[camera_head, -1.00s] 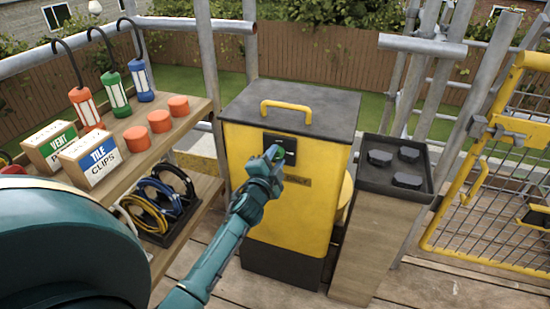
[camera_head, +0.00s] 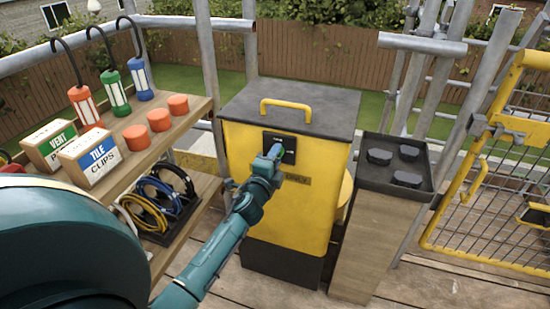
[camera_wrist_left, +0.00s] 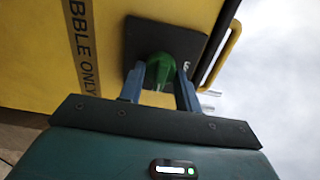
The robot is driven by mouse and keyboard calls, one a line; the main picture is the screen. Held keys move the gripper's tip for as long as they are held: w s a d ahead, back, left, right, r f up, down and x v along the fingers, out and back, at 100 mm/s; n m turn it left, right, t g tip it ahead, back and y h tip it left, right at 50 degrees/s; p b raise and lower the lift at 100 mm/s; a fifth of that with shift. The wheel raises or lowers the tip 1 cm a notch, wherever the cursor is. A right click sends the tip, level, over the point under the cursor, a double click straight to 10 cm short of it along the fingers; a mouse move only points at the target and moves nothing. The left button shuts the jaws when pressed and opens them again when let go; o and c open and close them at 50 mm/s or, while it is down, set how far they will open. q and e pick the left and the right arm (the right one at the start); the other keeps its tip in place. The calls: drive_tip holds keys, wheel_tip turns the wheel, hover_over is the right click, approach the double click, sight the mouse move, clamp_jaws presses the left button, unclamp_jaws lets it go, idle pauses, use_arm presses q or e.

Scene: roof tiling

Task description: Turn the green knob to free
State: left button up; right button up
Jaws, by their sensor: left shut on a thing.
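The green knob (camera_wrist_left: 160,70) sits on a dark square plate (camera_wrist_left: 190,44) on the front of a yellow box (camera_head: 283,206). The plate also shows in the head view (camera_head: 290,143). My left gripper (camera_wrist_left: 160,88) is shut on the green knob, with one blue finger on each side of it. In the head view my left gripper (camera_head: 275,153) reaches the plate from the lower left and hides most of the knob. The marks on the plate are too small or covered to read. My right gripper is not in view.
The box has a grey lid with a yellow handle (camera_head: 286,109). A wooden shelf (camera_head: 165,140) with lamps, orange discs and cartons stands to the left. A dark tray (camera_head: 420,187) with black knobs stands to the right, before a yellow gate (camera_head: 480,215).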

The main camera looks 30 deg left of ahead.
use_arm(q)
drive_tip(key=o, duration=0.9)
drive_tip(key=shift+o, duration=0.2)
drive_tip(key=v, duration=1.3)
drive_tip(key=shift+a, duration=0.1)
